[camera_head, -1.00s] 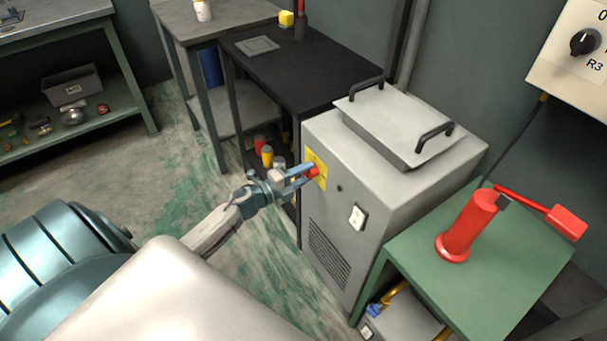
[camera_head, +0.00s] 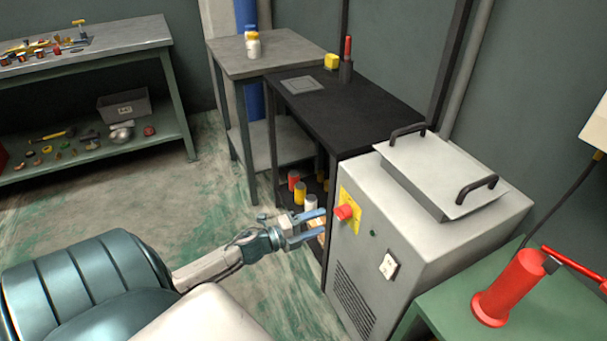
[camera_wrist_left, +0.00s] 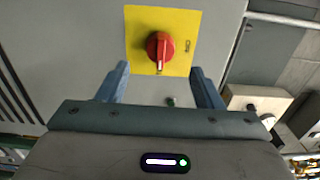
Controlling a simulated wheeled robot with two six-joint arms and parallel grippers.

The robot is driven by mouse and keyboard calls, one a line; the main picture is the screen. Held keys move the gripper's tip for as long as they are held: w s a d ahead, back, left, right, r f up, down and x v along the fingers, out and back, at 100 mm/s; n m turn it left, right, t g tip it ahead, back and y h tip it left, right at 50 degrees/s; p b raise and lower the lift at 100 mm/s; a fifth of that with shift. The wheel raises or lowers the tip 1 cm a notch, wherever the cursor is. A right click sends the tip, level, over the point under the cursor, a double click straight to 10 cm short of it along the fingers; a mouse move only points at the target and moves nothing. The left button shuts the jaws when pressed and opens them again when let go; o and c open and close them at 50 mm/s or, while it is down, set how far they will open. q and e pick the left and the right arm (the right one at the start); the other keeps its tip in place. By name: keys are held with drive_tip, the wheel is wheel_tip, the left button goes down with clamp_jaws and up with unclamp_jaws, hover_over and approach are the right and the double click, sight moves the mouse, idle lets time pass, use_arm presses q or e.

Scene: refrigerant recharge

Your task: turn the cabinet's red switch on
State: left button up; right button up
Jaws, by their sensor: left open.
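The red switch (camera_head: 344,212) is a round knob on a yellow plate (camera_head: 351,196) on the front of the grey cabinet (camera_head: 392,235). In the left wrist view the red switch (camera_wrist_left: 160,47) carries a white mark that points down in the picture. Small dark labels stand on the plate, too small to read. My left gripper (camera_head: 323,225) is open and empty, just left of the switch and apart from it. In the left wrist view the gripper (camera_wrist_left: 160,68) has its fingers spread, with the knob ahead between them. My right gripper is not in view.
A handled lid (camera_head: 436,175) lies on top. A black table (camera_head: 345,112) stands behind. A green table (camera_head: 455,306) with a red cylinder (camera_head: 508,288) is at right.

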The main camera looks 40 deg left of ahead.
use_arm(q)
drive_tip(key=shift+v, duration=2.05)
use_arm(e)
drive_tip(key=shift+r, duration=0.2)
